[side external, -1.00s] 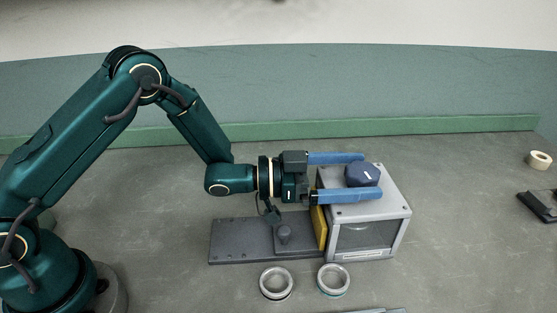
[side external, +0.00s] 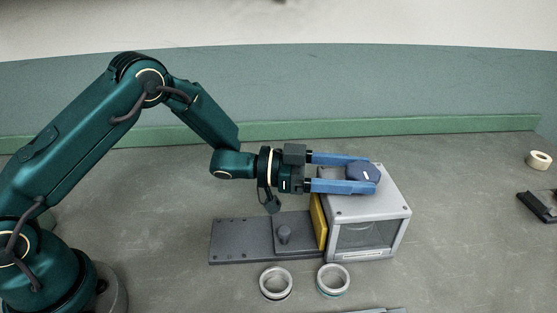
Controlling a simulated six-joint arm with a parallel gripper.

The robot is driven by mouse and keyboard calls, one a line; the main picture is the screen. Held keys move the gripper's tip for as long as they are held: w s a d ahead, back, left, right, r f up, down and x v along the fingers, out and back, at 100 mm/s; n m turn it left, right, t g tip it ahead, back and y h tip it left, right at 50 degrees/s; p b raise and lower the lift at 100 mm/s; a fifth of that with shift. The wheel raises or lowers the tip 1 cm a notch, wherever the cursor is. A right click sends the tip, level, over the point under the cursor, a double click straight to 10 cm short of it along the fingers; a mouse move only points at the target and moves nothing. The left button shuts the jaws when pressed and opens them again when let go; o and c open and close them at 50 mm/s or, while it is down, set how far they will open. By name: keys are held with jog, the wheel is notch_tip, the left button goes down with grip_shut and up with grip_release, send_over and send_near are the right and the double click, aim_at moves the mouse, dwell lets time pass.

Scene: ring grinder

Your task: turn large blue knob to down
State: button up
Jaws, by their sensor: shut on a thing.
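The large blue knob (side external: 366,174) sits on top of the grey box-shaped grinder (side external: 392,205), toward its back left. It carries a short white mark on its right side. My gripper (side external: 372,173) reaches in level from the left with two long blue fingers, one on the far side of the knob and one on the near side. The fingers are shut on the knob and partly cover its sides. The gripper's palm is left of the grinder, clear of the knob.
A yellow plate (side external: 318,222) stands against the grinder's left side. A dark base plate with a small knob (side external: 284,234) extends left. Two metal rings (side external: 276,283) (side external: 333,280) lie in front. A tape roll (side external: 540,160) and a black object (side external: 538,206) lie far right.

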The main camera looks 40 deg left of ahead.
aim_at(324, 173)
jog(key=shift+w+a+m+g+h, duration=0.15)
jog(key=shift+m+g+h, duration=0.5)
jog(key=shift+m+g, duration=0.65)
jog(key=shift+w+m+g+h, duration=0.1)
jog(key=shift+m+g+h, duration=0.65)
jog(key=shift+g, duration=0.95)
jog(key=shift+m+g, duration=0.65)
jog(key=shift+g, duration=0.35)
jog(key=o, duration=1.4)
jog(key=shift+s+a, duration=0.15)
jog(key=shift+a, duration=1.15)
jog(key=shift+s+a, duration=0.1)
jog(key=shift+a, duration=1.15)
